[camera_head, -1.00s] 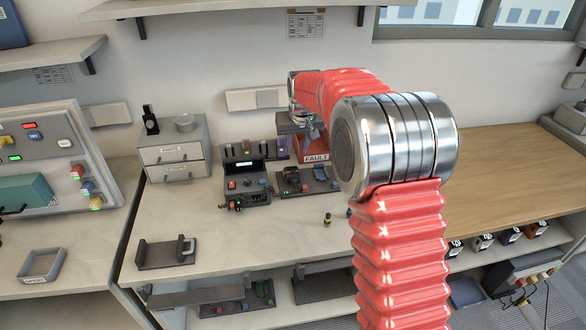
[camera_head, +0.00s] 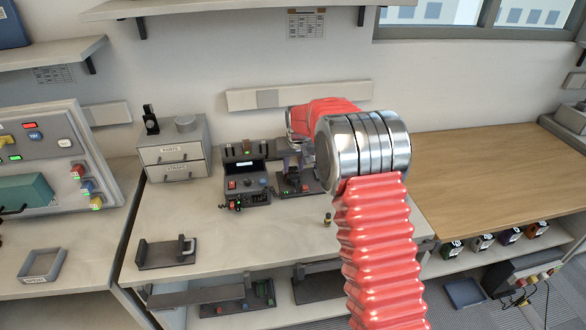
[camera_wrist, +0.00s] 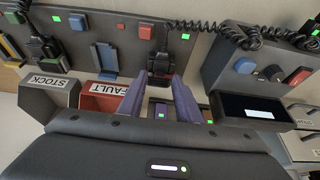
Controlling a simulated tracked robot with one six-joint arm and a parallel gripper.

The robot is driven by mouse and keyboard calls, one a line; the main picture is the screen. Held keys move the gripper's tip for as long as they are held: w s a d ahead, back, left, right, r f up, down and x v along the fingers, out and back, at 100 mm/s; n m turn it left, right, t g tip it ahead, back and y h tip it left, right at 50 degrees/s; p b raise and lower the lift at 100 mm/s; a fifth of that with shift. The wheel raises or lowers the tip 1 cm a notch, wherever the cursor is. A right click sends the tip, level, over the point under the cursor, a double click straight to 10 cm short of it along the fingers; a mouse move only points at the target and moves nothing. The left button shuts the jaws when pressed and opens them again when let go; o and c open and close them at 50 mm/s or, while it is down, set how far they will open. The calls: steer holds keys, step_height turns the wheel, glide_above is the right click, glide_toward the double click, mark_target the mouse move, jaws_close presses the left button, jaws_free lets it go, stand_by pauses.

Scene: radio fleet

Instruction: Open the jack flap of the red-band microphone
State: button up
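In the wrist view, my gripper (camera_wrist: 158,88) has two purple fingers spread apart, with no thing clearly clamped between them. A small black device (camera_wrist: 160,66), which looks like a microphone, sits on a dark holder (camera_wrist: 186,58) at and just beyond the fingertips. Reddish marks show near it, but I cannot tell whether they are its band. Its jack flap cannot be made out. In the head view, my gripper (camera_head: 296,164) is over the dark holder (camera_head: 303,187), partly hidden by my arm.
A radio unit (camera_head: 243,188) with a coiled cord stands left of the holder. A red FAULT bin (camera_wrist: 101,96) and a grey STOCK bin (camera_wrist: 47,97) are close by. A small yellow-and-black item (camera_head: 327,220) stands in front. The left front bench is mostly clear.

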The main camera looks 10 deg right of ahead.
steer(key=shift+x, duration=0.95)
steer(key=shift+c, duration=0.5)
jaws_close()
steer(key=shift+a, duration=0.1)
